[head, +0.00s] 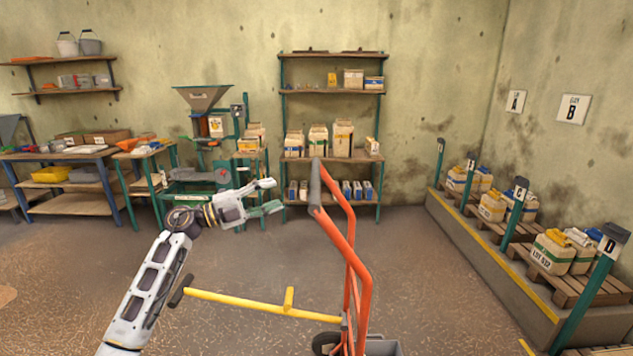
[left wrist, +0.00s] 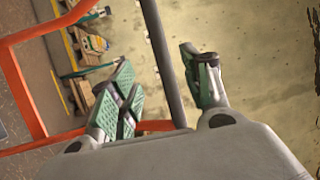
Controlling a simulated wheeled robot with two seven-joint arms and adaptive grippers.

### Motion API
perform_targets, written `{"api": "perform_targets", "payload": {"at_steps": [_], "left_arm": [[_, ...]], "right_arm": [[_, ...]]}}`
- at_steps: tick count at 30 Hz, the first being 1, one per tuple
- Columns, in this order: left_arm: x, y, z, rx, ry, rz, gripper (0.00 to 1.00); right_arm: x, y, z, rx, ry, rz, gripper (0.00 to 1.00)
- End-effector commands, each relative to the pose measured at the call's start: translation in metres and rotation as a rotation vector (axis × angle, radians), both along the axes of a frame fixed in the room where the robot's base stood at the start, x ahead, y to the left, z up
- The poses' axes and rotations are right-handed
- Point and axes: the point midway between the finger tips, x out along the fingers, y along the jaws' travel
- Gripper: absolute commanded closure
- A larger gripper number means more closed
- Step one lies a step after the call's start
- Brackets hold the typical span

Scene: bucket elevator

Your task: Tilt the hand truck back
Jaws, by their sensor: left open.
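The hand truck (head: 352,255) has an orange tube frame and stands at the centre front in the head view. Its dark top handle bar (head: 315,186) crosses the upper end of the frame. My left gripper (head: 274,196) is open and empty to the left of this bar, with its fingers pointing toward it. In the left wrist view, the dark bar (left wrist: 163,60) appears between the two spread fingers (left wrist: 165,90), and a gap shows on either side. The orange frame (left wrist: 25,90) is at the left there. My right gripper is not in view.
A yellow bar (head: 240,303) with a dark end sticks out left from the hand truck, low down. A black wheel (head: 326,343) shows at the bottom. Shelves (head: 330,105) and workbenches line the back wall. The floor between is clear.

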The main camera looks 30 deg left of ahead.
Motion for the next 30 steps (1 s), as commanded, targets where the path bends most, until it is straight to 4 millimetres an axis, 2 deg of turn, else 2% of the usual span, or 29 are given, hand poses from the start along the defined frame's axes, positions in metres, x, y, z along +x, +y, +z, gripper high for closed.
{"api": "perform_targets", "payload": {"at_steps": [11, 22, 30], "left_arm": [[0.014, -0.01, 0.003, -0.001, 0.0, -0.001, 0.52], [0.043, -0.031, 0.01, -0.002, -0.002, -0.001, 0.52], [0.063, -0.045, 0.015, -0.001, -0.002, 0.0, 0.52]], "right_arm": [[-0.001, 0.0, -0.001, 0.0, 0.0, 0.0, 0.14], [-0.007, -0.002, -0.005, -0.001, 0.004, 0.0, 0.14], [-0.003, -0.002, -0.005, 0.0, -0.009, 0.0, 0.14]]}}
